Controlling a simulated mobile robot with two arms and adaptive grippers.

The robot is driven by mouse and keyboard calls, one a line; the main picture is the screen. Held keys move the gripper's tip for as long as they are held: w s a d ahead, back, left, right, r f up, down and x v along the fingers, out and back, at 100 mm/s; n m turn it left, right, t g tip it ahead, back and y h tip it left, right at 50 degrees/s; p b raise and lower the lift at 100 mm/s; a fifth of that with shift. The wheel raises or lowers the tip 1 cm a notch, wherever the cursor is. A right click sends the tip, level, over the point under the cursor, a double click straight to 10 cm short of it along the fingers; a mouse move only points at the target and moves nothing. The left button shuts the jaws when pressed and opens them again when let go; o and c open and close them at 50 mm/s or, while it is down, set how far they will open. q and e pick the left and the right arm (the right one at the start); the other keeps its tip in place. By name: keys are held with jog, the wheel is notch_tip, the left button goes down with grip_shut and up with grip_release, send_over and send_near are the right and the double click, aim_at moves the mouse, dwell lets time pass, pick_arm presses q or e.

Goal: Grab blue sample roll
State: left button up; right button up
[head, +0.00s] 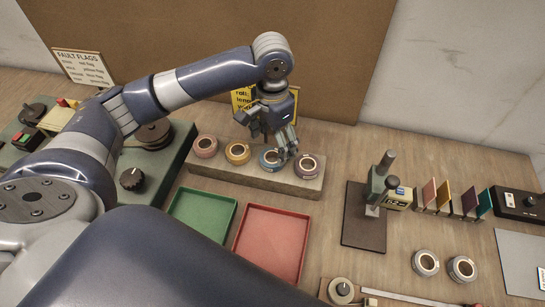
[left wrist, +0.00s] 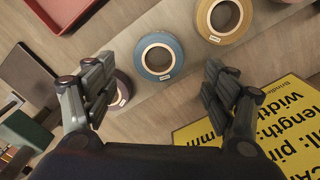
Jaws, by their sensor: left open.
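The blue sample roll (head: 268,160) sits on a pale raised board, third from the left in a row of rolls. In the left wrist view the blue roll (left wrist: 144,60) lies between and beyond my fingers, with a bare centre hole and a small white label. My left gripper (head: 287,147) is open and empty above the board, its fingers partly over the blue and purple rolls. In the left wrist view my open gripper (left wrist: 158,80) has one finger on each side of the blue roll, no contact visible. My right gripper is not in view.
Beside it are a pink roll (head: 205,146), a yellow roll (head: 238,153) and a purple roll (head: 307,166). A green tray (head: 200,213) and a red tray (head: 272,241) lie in front. A gauge stand (head: 363,215) stands right. A yellow sign (left wrist: 250,125) is behind the board.

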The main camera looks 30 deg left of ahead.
aim_at(272, 162)
pick_arm(q)
notch_tip(272, 162, down, 5)
jog(key=shift+s+p, duration=0.15)
jog(key=shift+p, duration=0.3)
jog(key=c, duration=1.1)
